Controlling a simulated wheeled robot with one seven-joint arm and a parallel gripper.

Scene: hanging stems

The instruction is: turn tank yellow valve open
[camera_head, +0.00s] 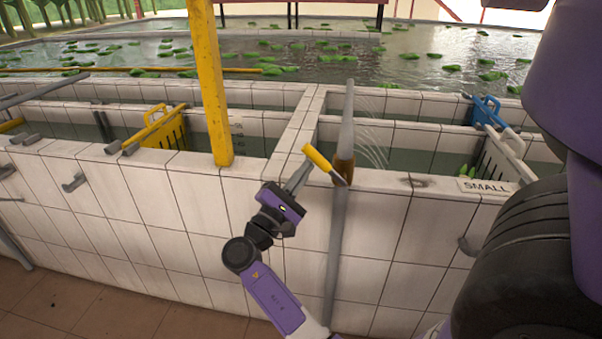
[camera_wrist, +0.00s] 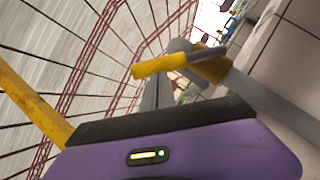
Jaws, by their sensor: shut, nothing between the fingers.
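The yellow valve handle (camera_head: 318,158) is a short lever with a grey end, slanting from upper left to lower right in the head view. It sits at a brass-coloured valve body (camera_head: 345,172) on a grey upright pipe (camera_head: 337,245) at the tank's front wall. My gripper (camera_head: 302,170) is shut and empty, its fingers pointing up just beside the handle. In the wrist view the handle (camera_wrist: 160,66) lies across the tips of my gripper (camera_wrist: 155,88). I cannot tell whether they touch.
The white tiled tank wall (camera_head: 215,185) runs across the front. A yellow post (camera_head: 212,85) stands left of my gripper. A yellow basket (camera_head: 160,128) hangs left, a blue-handled basket (camera_head: 487,110) right, near a SMALL sign (camera_head: 487,186). Thin water arcs show beside the pipe.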

